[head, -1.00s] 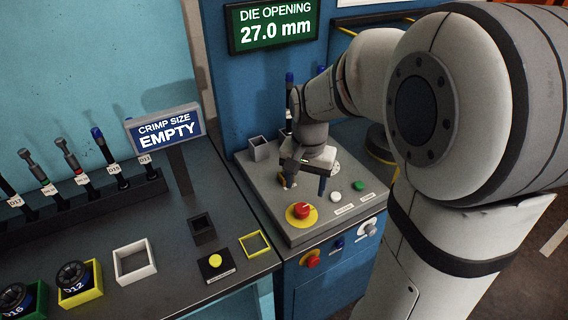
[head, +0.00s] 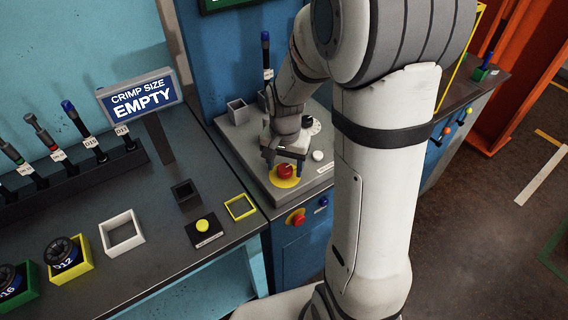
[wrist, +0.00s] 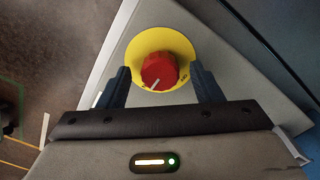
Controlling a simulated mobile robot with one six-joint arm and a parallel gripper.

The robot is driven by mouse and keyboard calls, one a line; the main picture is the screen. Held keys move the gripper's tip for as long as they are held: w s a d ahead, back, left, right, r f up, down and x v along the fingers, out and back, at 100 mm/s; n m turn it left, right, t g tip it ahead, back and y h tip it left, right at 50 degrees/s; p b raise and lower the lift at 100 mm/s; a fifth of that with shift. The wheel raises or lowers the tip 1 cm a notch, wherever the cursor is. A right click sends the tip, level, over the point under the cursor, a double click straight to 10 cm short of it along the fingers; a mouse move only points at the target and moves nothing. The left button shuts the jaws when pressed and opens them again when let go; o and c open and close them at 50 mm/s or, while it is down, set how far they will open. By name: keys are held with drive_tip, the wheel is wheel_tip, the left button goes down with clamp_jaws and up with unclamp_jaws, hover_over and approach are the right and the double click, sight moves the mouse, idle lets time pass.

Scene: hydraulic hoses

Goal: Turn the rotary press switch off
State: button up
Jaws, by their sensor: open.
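The rotary press switch is a red round knob (head: 285,171) on a yellow disc (head: 285,183), on top of the grey press panel. In the wrist view the red knob (wrist: 159,70) has a white pointer line aimed toward the lower left of the picture. My gripper (head: 285,168) points down over the switch, jaws open. In the wrist view my gripper (wrist: 160,71) has one finger on each side of the knob, with a gap on both sides.
A white button (head: 317,156) and a pale dial (head: 312,125) sit on the panel beside my gripper. A second red knob (head: 296,218) is on the cabinet front below. The bench left holds a yellow button (head: 203,226) and an EMPTY sign (head: 141,99).

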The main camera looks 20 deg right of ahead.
drive_tip(key=shift+c, duration=0.5)
drive_tip(key=c, duration=0.9)
drive_tip(key=shift+n, duration=0.3)
drive_tip(key=n+b, duration=0.1)
drive_tip(key=n, duration=0.2)
drive_tip(key=shift+n, duration=0.3)
drive_tip(key=n+b, duration=0.1)
drive_tip(key=n, duration=0.3)
drive_tip(key=shift+n, duration=0.3)
drive_tip(key=n+b, duration=0.1)
drive_tip(key=n, duration=0.8)
drive_tip(key=shift+b, duration=0.3)
